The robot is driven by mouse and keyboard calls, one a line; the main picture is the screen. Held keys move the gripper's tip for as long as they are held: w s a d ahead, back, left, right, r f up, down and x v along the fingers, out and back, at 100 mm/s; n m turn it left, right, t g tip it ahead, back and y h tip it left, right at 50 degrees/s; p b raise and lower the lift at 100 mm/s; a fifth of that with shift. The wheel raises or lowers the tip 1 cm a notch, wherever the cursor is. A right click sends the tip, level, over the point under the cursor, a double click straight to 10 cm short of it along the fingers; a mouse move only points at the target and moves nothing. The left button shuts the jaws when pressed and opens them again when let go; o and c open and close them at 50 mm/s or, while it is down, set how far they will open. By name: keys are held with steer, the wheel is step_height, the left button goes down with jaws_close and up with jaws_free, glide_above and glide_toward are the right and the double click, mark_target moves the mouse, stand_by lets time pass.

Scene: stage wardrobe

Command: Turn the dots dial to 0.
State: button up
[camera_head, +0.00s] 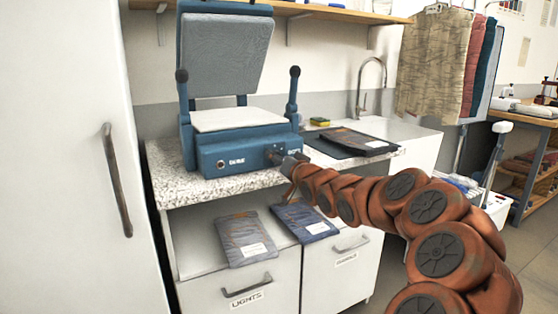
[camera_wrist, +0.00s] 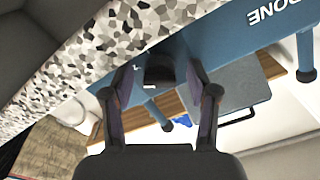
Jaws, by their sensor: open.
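A blue heat press (camera_head: 235,150) stands on the speckled counter with its padded lid raised. In the wrist view a dark round dial (camera_wrist: 159,76) with a short pale mark sticks out from the blue front of the press. My gripper (camera_wrist: 160,84) is open, with one finger on each side of this dial; I cannot tell if they touch it. No dial numbers are readable. In the head view my gripper (camera_head: 287,160) is at the right end of the press's front and hides the dial there. Lettering reading "DONE" (camera_wrist: 267,12) shows on the blue front.
The speckled counter (camera_head: 172,182) runs under the press. A dark folded garment (camera_head: 350,140) lies by the sink at right. Two packed garments (camera_head: 245,238) lie on the shelf below, above labelled drawers (camera_head: 240,292). A tall white door (camera_head: 70,200) stands close at left.

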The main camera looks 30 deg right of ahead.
steer(key=shift+c, duration=0.2)
jaws_close()
